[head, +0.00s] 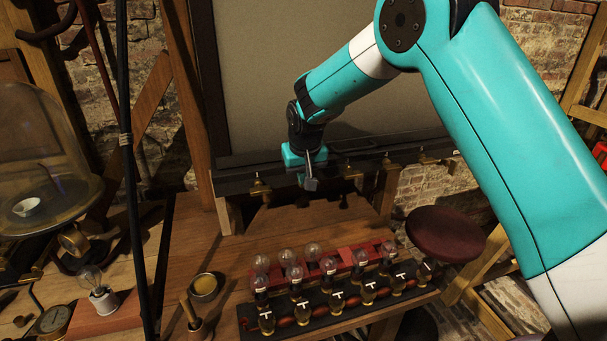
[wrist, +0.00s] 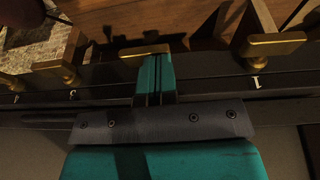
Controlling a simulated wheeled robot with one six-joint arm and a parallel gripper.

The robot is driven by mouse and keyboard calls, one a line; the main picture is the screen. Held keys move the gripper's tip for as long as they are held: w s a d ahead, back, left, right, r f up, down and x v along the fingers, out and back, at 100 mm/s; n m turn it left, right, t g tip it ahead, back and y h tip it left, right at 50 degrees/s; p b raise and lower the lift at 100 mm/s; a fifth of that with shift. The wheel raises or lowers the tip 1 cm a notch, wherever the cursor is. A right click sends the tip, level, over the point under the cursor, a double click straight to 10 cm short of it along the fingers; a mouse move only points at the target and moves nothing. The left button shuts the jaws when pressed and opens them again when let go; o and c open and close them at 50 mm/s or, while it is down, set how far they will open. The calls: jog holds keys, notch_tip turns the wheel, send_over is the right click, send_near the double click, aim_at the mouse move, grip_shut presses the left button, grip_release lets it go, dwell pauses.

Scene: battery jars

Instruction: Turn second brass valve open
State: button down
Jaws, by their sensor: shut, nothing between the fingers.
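A row of brass valves runs along a dark rail (head: 235,170) under the large pale panel. The leftmost valve (head: 260,188) shows clearly in the head view. My gripper (head: 311,184) is at the rail just right of it, and the second valve's place is largely hidden behind it. In the wrist view my teal fingers (wrist: 154,68) are closed together and empty. A brass valve handle (wrist: 145,50) lies crosswise right at their tips; whether they touch cannot be told. Another brass valve (wrist: 272,46) stands to the right, and one (wrist: 56,67) to the left.
More valves (head: 350,171) continue rightward along the rail. A wooden bench (head: 285,228) lies below, with a rack of glass bulbs (head: 312,250) and a black strip of switches (head: 335,310). A glass dome (head: 45,160) stands left. A round dark red stool (head: 445,234) is at right.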

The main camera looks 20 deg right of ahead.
jog(key=shift+a+f+h, duration=0.1)
jog(key=shift+a+h, duration=0.05)
jog(key=shift+h, duration=0.35)
jog(key=shift+a+f+h, duration=0.25)
jog(key=shift+a+h, duration=0.05)
jog(key=shift+h, duration=0.5)
jog(key=shift+a+f+b, duration=0.25)
jog(key=shift+f+b, duration=0.2)
jog(key=shift+b, duration=0.25)
jog(key=shift+a+f+b, duration=0.2)
jog(key=shift+f+b, duration=0.25)
jog(key=shift+b, duration=0.2)
jog(key=shift+a+f+b, duration=0.1)
jog(key=shift+f+b, duration=0.4)
jog(key=shift+b, duration=0.1)
jog(key=shift+f, duration=0.2)
jog(key=shift+r, duration=0.1)
